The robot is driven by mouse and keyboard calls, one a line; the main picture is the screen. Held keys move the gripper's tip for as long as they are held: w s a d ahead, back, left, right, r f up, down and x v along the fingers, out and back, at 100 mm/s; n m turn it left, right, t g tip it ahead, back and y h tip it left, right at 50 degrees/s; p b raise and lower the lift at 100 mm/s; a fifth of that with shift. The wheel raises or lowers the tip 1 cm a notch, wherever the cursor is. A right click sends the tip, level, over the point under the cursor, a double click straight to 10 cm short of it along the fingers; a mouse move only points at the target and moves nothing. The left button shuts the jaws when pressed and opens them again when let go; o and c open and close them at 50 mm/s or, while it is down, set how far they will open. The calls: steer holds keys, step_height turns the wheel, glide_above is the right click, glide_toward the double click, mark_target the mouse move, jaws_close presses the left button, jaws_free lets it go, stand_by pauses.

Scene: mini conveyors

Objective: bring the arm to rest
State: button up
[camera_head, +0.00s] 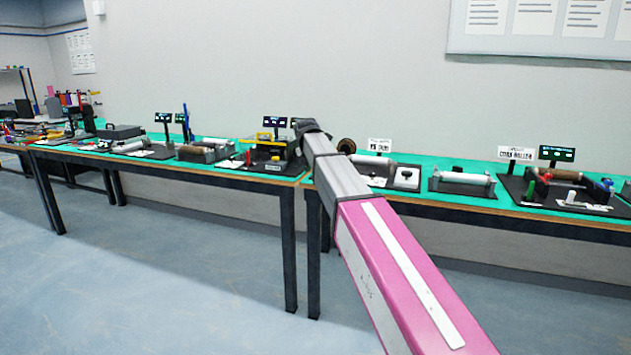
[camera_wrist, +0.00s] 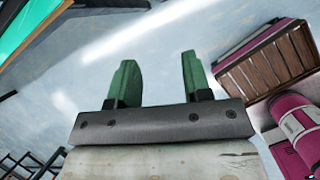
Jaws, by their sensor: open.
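My gripper (camera_wrist: 155,82) shows in the wrist view with its two green fingers apart. Nothing is between them, and the floor shows behind. In the head view my pink and grey arm reaches from the lower right up toward the bench. Its far end is beside the gap between two benches, seen in front of the bench tops. My fingers cannot be made out in the head view. I cannot tell how far the arm's end is from the bench edge.
A left bench (camera_head: 170,167) and a right bench (camera_head: 510,209) with green tops carry several roller units. A small conveyor (camera_head: 463,182) stands right of my arm. A sign (camera_head: 515,154) and a display (camera_head: 556,154) stand farther right. The floor (camera_head: 130,270) in front is clear at left.

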steer(key=s+d+f+m+g, duration=0.1)
steer(key=s+d+f+m, duration=0.3)
steer(key=f, duration=0.3)
steer(key=s+d+f+m, duration=0.3)
steer(key=s+f+m, duration=0.1)
steer(key=f, duration=0.3)
steer(key=s+d+f+m+g, duration=0.1)
steer(key=s+d+f+m, duration=0.5)
steer(key=s+f+m, duration=0.4)
steer(key=s+d+f+m+g+y, duration=0.1)
steer(key=s+d+f+m+g, duration=0.1)
steer(key=s+d+f+m, duration=0.5)
steer(key=s+f+m, duration=0.3)
steer(key=s+f, duration=0.3)
steer(key=s, duration=0.2)
steer(key=shift+s+f+m+y, duration=0.3)
steer(key=shift+m, duration=0.1)
